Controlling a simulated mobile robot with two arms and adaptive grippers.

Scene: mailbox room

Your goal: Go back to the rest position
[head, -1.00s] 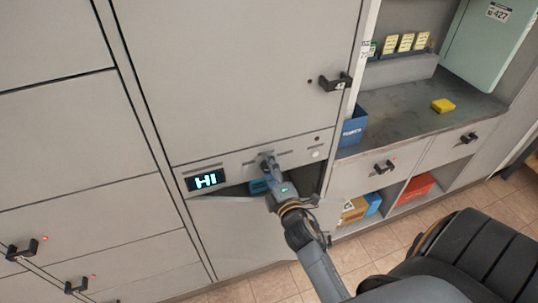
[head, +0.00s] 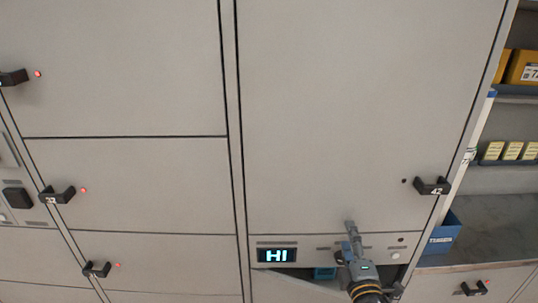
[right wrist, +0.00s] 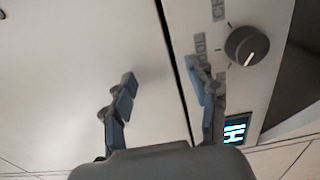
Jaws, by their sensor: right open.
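My right gripper (head: 351,238) is in front of the grey cabinet, near the panel (head: 310,250) under the large door (head: 360,120). Its fingers are spread apart, with nothing between them. In the right wrist view, the gripper (right wrist: 160,75) faces the grey door face. A black knob (right wrist: 247,46) and the lit display (right wrist: 235,128) are to the right of its fingers. My left gripper is not in view.
Black handles, such as one at the lower left (head: 97,269) and one on the large door (head: 432,187), stick out from the cabinet. An open gap with a blue item (head: 325,273) lies below the panel. A blue box (head: 445,235) stands on the right counter (head: 490,225).

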